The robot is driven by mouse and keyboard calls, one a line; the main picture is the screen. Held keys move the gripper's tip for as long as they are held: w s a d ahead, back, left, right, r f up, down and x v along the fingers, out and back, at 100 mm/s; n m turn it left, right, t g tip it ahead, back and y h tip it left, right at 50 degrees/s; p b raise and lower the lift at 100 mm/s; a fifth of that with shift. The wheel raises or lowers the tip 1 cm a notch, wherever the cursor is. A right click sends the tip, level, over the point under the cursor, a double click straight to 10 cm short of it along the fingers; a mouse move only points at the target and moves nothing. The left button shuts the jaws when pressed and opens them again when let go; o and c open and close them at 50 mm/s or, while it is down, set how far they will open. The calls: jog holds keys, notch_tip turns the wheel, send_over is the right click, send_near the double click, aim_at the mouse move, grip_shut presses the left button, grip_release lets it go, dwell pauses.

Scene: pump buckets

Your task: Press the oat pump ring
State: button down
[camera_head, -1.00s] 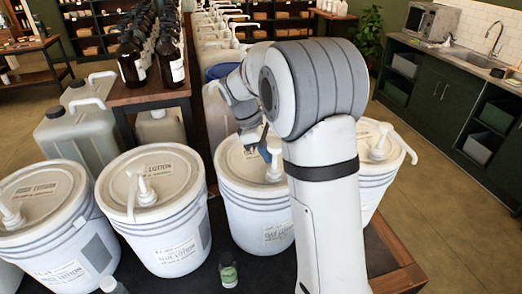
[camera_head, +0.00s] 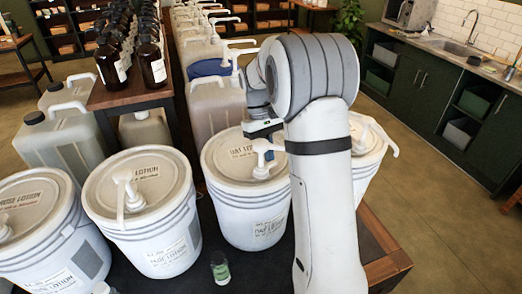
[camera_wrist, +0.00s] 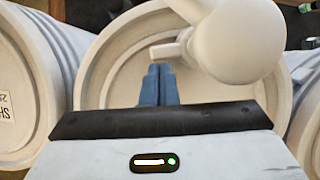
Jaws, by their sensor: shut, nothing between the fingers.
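The oat lotion bucket (camera_head: 243,205) is white with a cream lid and stands in the middle of the head view, its lid lettered OAT LOTION. Its white pump (camera_head: 263,158) rises from the lid, with the ring (camera_head: 262,173) low at its base. My gripper (camera_head: 268,133) is just behind the pump head, partly hidden by it and by my arm. In the wrist view, my gripper's blue fingertips (camera_wrist: 157,70) are together and empty over the lid. The large white pump head (camera_wrist: 236,40) is close at their upper right; whether they touch is unclear.
Another lotion bucket with a pump (camera_head: 125,192) stands close on the left, and one more (camera_head: 30,225) beyond it. A bucket (camera_head: 362,150) is partly behind my arm on the right. A small bottle (camera_head: 221,268) stands in front. Jugs and brown bottles are behind.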

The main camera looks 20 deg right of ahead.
jog(key=shift+a, duration=0.2)
jog(key=shift+s+a, duration=0.5)
jog(key=shift+s, duration=0.05)
jog(key=b+v, duration=0.1)
jog(key=v, duration=0.6)
jog(key=shift+w+r+b, duration=0.2)
jog(key=shift+r+b, duration=0.1)
jog(key=shift+r, duration=0.05)
